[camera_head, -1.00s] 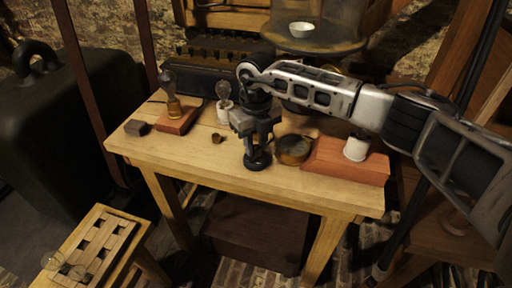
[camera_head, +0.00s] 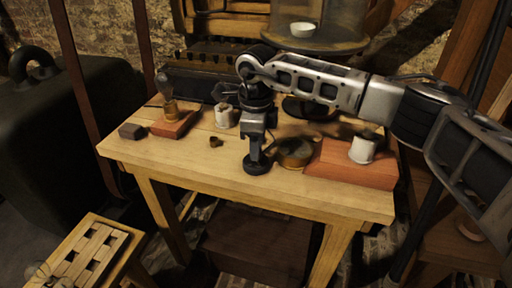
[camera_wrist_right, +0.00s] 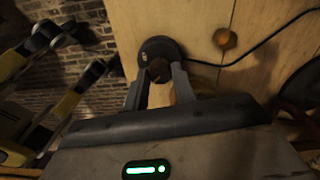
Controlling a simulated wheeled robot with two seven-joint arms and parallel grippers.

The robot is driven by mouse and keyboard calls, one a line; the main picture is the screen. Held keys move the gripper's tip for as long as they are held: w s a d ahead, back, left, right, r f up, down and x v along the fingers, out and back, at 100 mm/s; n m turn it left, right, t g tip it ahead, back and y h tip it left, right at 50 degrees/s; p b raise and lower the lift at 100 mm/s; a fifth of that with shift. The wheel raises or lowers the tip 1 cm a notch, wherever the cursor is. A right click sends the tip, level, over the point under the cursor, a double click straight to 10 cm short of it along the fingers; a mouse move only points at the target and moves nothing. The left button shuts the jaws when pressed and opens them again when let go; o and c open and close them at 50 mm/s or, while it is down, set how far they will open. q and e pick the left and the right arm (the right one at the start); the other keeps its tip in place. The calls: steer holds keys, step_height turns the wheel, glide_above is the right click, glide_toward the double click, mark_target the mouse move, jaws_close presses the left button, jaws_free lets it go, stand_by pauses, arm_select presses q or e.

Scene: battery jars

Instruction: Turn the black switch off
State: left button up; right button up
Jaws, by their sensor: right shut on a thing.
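The black switch (camera_head: 257,165) is a round dark disc with a small knob, near the front edge of the wooden table. My right gripper (camera_head: 256,152) points down over it, its fingers shut on the knob. In the right wrist view the disc (camera_wrist_right: 170,46) shows beyond the fingertips, with the brown knob (camera_wrist_right: 159,70) between them. A dark cord runs from the disc across the table. My left gripper is not in view.
A brass cup (camera_head: 294,152) and a red block (camera_head: 345,172) with a white socket (camera_head: 364,147) stand close on the right. A small brown knob (camera_head: 215,142), a white socket (camera_head: 224,116) and a bulb on a red block (camera_head: 175,124) are on the left.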

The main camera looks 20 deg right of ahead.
steer(key=shift+r+n, duration=0.1)
steer(key=shift+n, duration=0.5)
steer(key=o, duration=1)
step_height(320, 180, up, 16)
steer(key=shift+b, duration=0.3)
